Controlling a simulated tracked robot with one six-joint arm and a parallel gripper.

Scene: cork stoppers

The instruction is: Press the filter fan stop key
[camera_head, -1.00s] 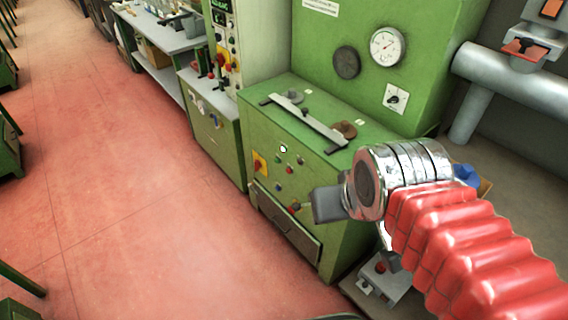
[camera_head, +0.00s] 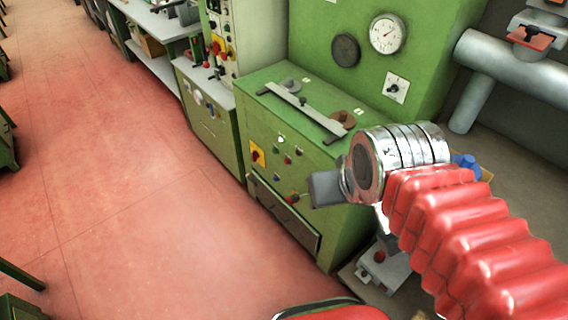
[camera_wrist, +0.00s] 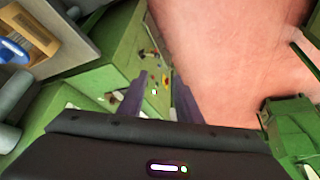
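The green cabinet (camera_head: 262,112) has a front panel with several small round keys, among them a green-white one (camera_head: 280,139) and a red one (camera_head: 288,160). A yellow plate with a red switch (camera_head: 257,153) is at the panel's left. I cannot read which key is the filter fan stop key. My gripper (camera_head: 325,190) shows only in part in the head view, overlapping the cabinet's right front. In the wrist view my gripper (camera_wrist: 158,98) has its two dark fingers apart with nothing between them. The panel's keys (camera_wrist: 155,80) show beyond the fingers, not touched.
A drawer-like flap (camera_head: 285,215) is low on the cabinet front, with a red-knobbed lever (camera_head: 292,199) above it. A metal bar (camera_head: 303,108) lies on the cabinet top. A tall green housing with a gauge (camera_head: 388,33) stands behind. The red floor (camera_head: 130,210) at left is clear.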

